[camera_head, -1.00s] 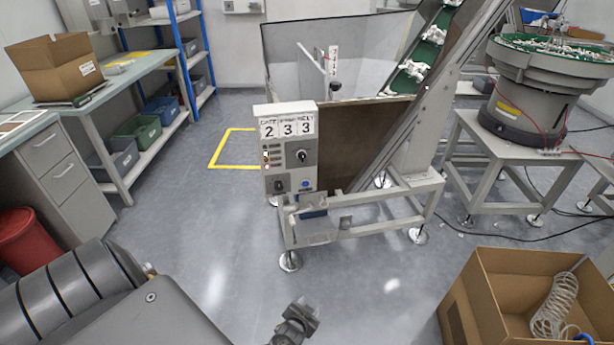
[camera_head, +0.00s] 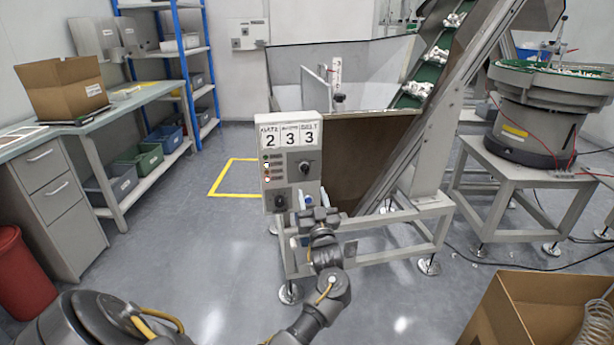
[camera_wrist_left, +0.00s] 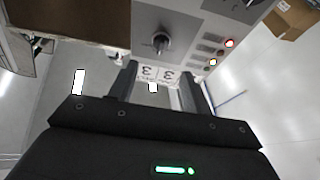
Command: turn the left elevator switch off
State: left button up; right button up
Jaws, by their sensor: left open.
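The elevator's grey control panel (camera_head: 291,150) stands at the front of the hopper frame, with number labels on top. A black rotary switch (camera_head: 305,168) sits at its middle right, and a second dark switch (camera_head: 280,202) sits at its lower left. The wrist view shows the panel inverted, with the rotary switch (camera_wrist_left: 160,42) ahead of the fingers and the second switch (camera_wrist_left: 250,3) cut by the top edge. My left gripper (camera_head: 320,214) is open and empty in front of the panel's lower right, hiding that part. I cannot tell whether it touches. My right gripper is out of view.
The metal support frame (camera_head: 400,212) and inclined conveyor (camera_head: 440,75) lie right of the panel. A cardboard box (camera_head: 520,315) is at the lower right. A workbench (camera_head: 120,105) stands at the left. The floor before the panel is clear.

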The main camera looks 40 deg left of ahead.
aim_at(306, 171)
pick_arm(q)
jog(key=x, duration=0.9)
jog(key=shift+f, duration=0.1)
jog(key=shift+b, duration=0.3)
jog(key=c, duration=1)
